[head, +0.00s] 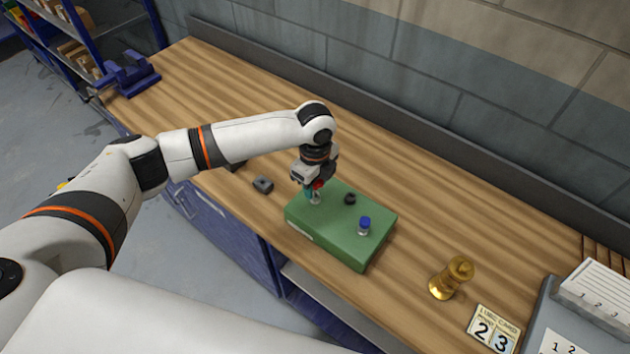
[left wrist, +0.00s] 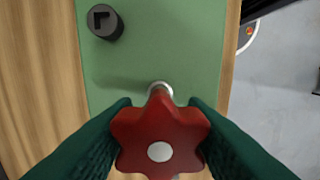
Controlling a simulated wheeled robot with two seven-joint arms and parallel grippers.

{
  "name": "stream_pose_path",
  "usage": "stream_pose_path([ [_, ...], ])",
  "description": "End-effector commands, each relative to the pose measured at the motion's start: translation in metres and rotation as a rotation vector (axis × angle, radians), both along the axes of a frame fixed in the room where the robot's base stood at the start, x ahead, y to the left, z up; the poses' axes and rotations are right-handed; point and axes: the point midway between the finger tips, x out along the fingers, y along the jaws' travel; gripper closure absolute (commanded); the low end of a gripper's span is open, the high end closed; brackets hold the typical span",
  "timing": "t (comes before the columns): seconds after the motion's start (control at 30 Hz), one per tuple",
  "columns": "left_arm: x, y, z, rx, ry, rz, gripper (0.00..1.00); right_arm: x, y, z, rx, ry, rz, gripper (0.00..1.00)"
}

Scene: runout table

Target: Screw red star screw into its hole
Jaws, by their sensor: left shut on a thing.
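The red star screw (left wrist: 160,135) has a red star-shaped head with a pale round centre. My left gripper (head: 314,192) is shut on it, with a finger on each side of the head in the left wrist view (left wrist: 160,140). The screw stands above a pale ringed hole (left wrist: 160,88) in the green block (head: 335,240); how deep its shank sits cannot be told. In the head view the gripper mostly hides the screw, over the block's far left part. My right gripper is not in view.
A black knob (head: 350,199) and a blue-topped screw (head: 364,226) stand on the block. A dark grey part (head: 263,185) lies left of it. A brass piece (head: 452,278) and a number card (head: 494,328) lie to the right. A blue vise (head: 128,73) is far left.

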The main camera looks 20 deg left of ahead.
Motion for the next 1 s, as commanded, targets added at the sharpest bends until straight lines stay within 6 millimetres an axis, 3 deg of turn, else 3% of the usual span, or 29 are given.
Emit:
stream_pose_path([
  [1.0,0.0,0.0,-0.011,-0.001,0.0,0.0,0.84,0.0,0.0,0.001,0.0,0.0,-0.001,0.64],
])
